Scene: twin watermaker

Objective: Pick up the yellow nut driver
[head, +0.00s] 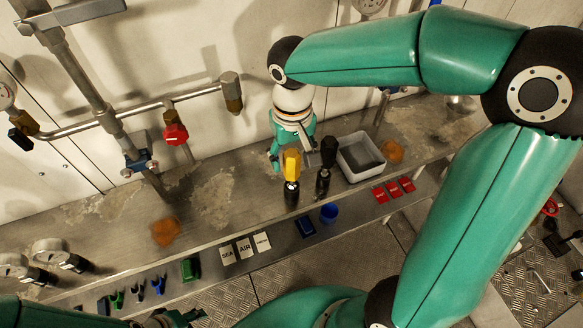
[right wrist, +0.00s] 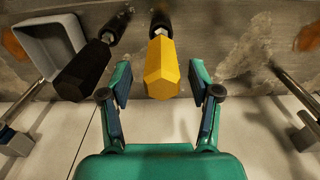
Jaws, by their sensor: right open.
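The yellow nut driver (head: 292,162) stands upright on the bench ledge, its yellow handle up and a black part below. In the right wrist view its yellow handle (right wrist: 162,72) lies between the two fingers of my right gripper (right wrist: 159,80), with gaps visible on both sides. My right gripper (head: 291,150) is open at the top of the handle. A black-handled driver (head: 326,163) stands just right of it and shows outside the left finger in the right wrist view (right wrist: 83,72). Part of what seems my left gripper (head: 180,318) shows at the bottom edge; its jaws are unclear.
A grey tray (head: 345,160) sits right of the black driver. Pipes with a red-handled valve (head: 175,134) stand left.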

